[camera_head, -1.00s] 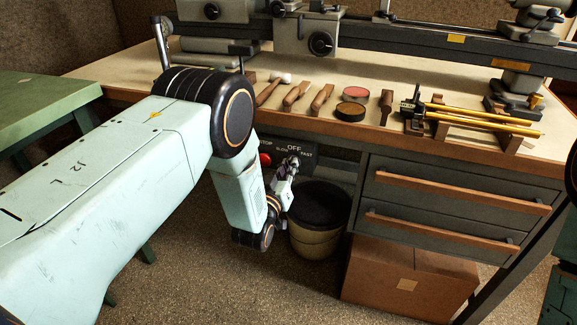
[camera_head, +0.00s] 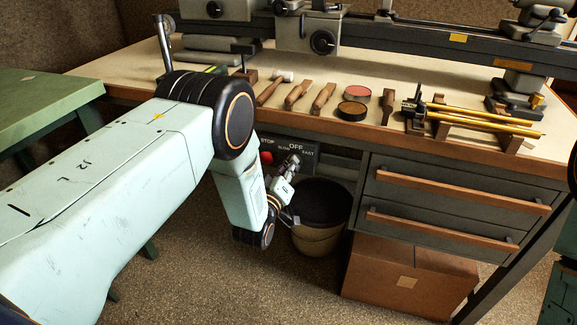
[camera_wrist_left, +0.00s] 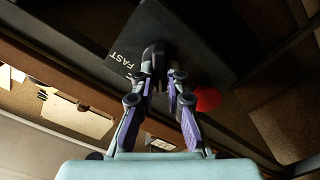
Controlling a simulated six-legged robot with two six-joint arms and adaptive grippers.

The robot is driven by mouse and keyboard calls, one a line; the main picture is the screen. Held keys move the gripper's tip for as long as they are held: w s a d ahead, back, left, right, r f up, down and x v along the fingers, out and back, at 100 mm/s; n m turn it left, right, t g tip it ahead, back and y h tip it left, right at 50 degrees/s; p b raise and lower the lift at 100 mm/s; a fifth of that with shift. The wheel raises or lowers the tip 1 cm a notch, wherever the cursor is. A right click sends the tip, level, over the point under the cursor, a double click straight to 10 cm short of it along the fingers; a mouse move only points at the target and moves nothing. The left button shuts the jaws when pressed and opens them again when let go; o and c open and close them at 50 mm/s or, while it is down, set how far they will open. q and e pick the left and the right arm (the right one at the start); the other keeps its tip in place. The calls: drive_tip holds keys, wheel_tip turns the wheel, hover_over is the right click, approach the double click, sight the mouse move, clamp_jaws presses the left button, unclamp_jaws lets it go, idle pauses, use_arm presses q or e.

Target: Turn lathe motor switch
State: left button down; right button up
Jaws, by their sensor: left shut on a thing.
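The lathe motor switch box is a dark panel (camera_head: 308,162) under the bench front, lettered STOP, SLOW, OFF and FAST. A red button (camera_head: 267,157) is at its left. In the left wrist view the panel (camera_wrist_left: 195,35) shows FAST, and the red button (camera_wrist_left: 208,98) is to the right of my fingers. My left gripper (camera_head: 293,161) is at the panel. In the wrist view its fingers (camera_wrist_left: 160,75) are shut on the dark switch knob (camera_wrist_left: 154,50). In the head view the gripper hides the knob, so its pointing direction is unclear. My right gripper is not in view.
The bench top (camera_head: 235,100) above carries tools and tins, with the lathe (camera_head: 410,36) behind. A drawer unit (camera_head: 450,200) is to the right of the switch. A bin (camera_head: 318,205) and a cardboard box (camera_head: 410,280) stand below. A green table (camera_head: 45,105) is at the left.

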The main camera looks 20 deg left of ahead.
use_arm(q)
drive_tip(key=c, duration=1.4)
unclamp_jaws()
drive_tip(key=shift+w, duration=0.1)
drive_tip(key=shift+o, duration=0.2)
drive_tip(key=shift+s, duration=0.2)
drive_tip(key=s, duration=1.1)
drive_tip(key=shift+s+a, duration=0.15)
drive_tip(key=shift+s, duration=0.25)
